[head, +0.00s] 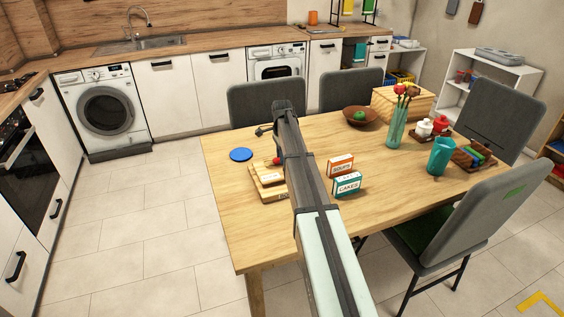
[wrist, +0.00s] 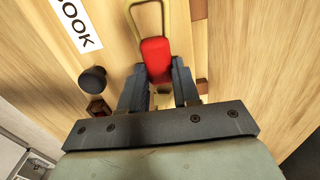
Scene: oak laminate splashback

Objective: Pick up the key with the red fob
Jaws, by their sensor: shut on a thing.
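The red fob (wrist: 156,58) shows in the wrist view between the two fingers of my gripper (wrist: 157,82). A brass-coloured loop (wrist: 147,10) extends from the fob toward the top of the view; the rest of the key is not clear. My gripper is shut on the red fob, over a light wooden surface. In the head view a bit of red (head: 277,161) shows beside my arm, above a stack of wooden boards or boxes (head: 268,178) on the table. My arm hides part of this area.
The wooden table (head: 240,215) also holds a blue disc (head: 241,154), two small boxes marked SOUPS (head: 341,166) and CAKES (head: 347,184), a brown bowl (head: 361,116), a glass vase (head: 396,128) and a teal cup (head: 440,156). Grey chairs surround it. The table's front left is clear.

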